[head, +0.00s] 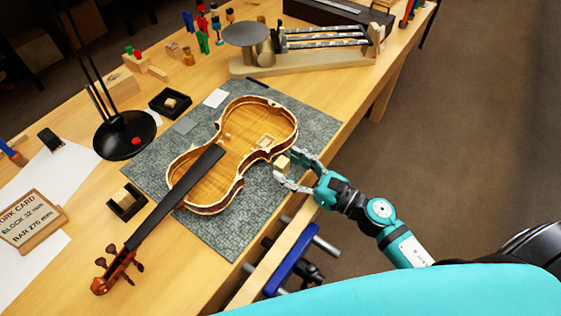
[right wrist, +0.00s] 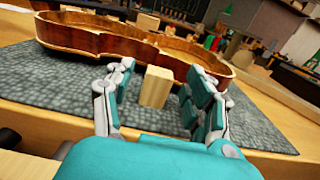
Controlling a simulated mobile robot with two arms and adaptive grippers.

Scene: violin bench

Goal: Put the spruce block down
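The spruce block (head: 282,162) is a small pale wooden block on the grey-green mat (head: 225,235), close beside the open violin body (head: 240,143). In the right wrist view the block (right wrist: 156,87) stands upright on the mat. My right gripper (head: 288,166) is open, with one finger on each side of the block. The right wrist view shows a gap between the block and each finger of the gripper (right wrist: 159,76). The violin's near rim rises just beyond the block. My left gripper is not in view.
Small black trays with wooden blocks stand near the mat, one behind (head: 155,105) and one at left (head: 115,211). A work card (head: 30,220) and a black lamp base (head: 112,145) are further left. A blue-jawed vise (head: 291,262) juts from the front edge.

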